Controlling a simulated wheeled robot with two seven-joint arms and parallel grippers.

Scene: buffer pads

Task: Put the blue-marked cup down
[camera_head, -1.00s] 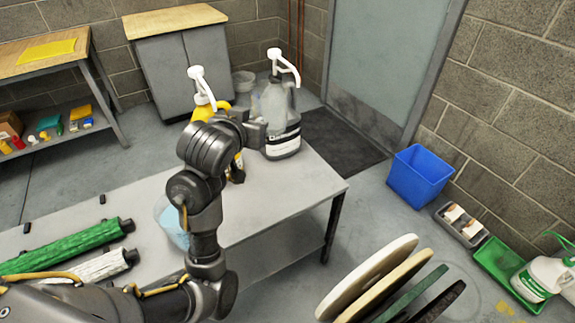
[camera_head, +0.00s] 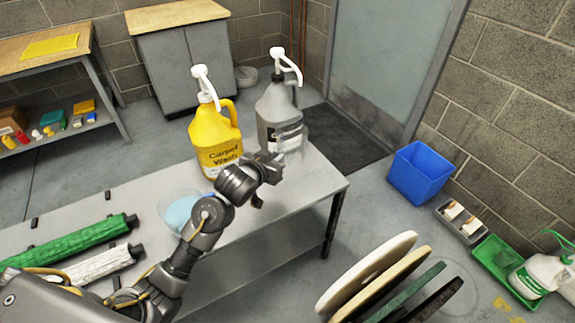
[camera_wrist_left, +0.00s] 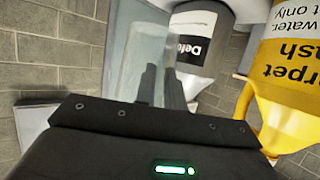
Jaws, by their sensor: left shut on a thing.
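My left gripper (camera_head: 277,157) is shut on a clear cup (camera_head: 294,138) above the grey table, in front of the grey jug. In the left wrist view the dark fingers (camera_wrist_left: 160,87) close on the wall of this see-through cup (camera_wrist_left: 145,45). No blue mark shows on it, and I cannot tell whether it touches the table. A second clear vessel with a light-blue content or base (camera_head: 180,212) stands on the table to the left, partly behind my left arm. My right gripper is not in view.
A yellow carpet-wash jug (camera_head: 216,140) and a grey pump jug (camera_head: 279,110) stand on the table (camera_head: 310,185) behind the gripper. Green (camera_head: 70,242) and white (camera_head: 85,268) rolls lie at the left. The table's right end is bare.

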